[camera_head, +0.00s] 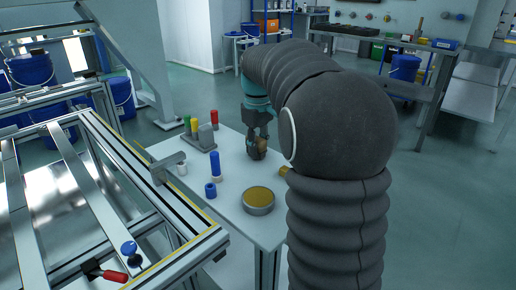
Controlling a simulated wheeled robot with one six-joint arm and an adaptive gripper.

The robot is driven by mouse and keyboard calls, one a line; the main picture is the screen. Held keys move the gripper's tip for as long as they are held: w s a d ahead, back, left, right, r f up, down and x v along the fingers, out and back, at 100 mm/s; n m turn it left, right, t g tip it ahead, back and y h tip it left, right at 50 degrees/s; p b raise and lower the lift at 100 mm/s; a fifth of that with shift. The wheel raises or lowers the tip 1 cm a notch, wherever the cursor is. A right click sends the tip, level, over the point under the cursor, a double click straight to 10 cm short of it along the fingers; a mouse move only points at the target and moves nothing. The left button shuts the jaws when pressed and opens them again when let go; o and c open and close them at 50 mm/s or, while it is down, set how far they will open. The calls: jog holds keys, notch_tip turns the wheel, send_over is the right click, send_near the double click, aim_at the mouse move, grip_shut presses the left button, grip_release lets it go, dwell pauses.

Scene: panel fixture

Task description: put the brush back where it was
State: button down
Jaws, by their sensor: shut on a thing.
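My gripper (257,146) points down over the far right part of the small white table (228,219). It is shut on a small brown thing (263,146), which I take to be the brush. The fingers hide most of it, so its shape and bristles cannot be made out. It is low over the tabletop; I cannot tell whether it touches.
On the table stand a round tin with yellow contents (258,198), a blue ring (210,190), a blue cylinder (215,163), a grey block (202,141) with coloured pieces and a red cylinder (214,117). A metal frame (150,185) borders the left. My arm hides the table's right side.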

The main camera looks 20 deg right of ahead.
aim_at(258, 138)
jog(key=shift+f, duration=0.15)
jog(key=c, duration=0.9)
grip_release()
notch_tip(258, 138, up, 12)
jog(key=shift+r+p, duration=0.1)
jog(key=shift+p, duration=1)
